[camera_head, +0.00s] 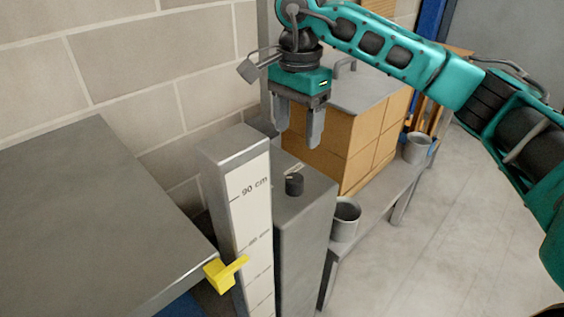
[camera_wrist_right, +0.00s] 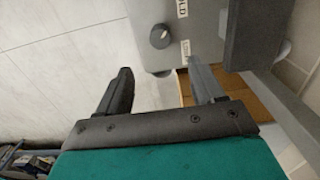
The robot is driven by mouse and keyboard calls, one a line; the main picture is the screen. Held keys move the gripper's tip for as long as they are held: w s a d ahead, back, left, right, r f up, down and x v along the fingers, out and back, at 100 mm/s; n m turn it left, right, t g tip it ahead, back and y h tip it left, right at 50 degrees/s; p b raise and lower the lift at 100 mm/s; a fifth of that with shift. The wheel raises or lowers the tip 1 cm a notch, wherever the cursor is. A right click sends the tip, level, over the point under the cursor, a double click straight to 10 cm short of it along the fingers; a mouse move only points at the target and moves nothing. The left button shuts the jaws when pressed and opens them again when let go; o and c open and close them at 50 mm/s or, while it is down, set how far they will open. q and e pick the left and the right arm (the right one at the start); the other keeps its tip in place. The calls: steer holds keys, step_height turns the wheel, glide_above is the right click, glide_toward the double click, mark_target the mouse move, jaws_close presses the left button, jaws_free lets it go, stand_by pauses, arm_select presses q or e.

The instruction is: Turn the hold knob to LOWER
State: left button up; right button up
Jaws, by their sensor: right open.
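The hold knob (camera_head: 294,184) is a small dark round knob on top of a grey pedestal (camera_head: 308,205). In the right wrist view the knob (camera_wrist_right: 160,37) has a light mark, too small to read its direction surely. Beside it are a label ending in "LD" (camera_wrist_right: 181,8) and a label that seems to read LOWER (camera_wrist_right: 186,49). My right gripper (camera_head: 298,136) is open and empty, above the knob and a little apart from it. In the wrist view its fingertips (camera_wrist_right: 158,68) lie just short of the knob. My left gripper is not in view.
A white height scale post (camera_head: 250,190) with a yellow pointer (camera_head: 225,272) stands left of the pedestal. A grey platform (camera_head: 80,210) is at left. Cardboard boxes (camera_head: 325,155) and metal cups (camera_head: 345,218) sit on a bench behind. Floor at right is clear.

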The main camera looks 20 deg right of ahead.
mark_target(295, 178)
step_height(295, 178, down, 12)
steer(key=b, duration=0.3)
steer(key=shift+r, duration=0.2)
steer(key=shift+f+b, duration=0.3)
steer(key=shift+f, duration=0.3)
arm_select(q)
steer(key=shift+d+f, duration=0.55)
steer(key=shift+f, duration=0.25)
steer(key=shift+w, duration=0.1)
arm_select(e)
steer(key=shift+c, duration=0.2)
steer(key=c, duration=1)
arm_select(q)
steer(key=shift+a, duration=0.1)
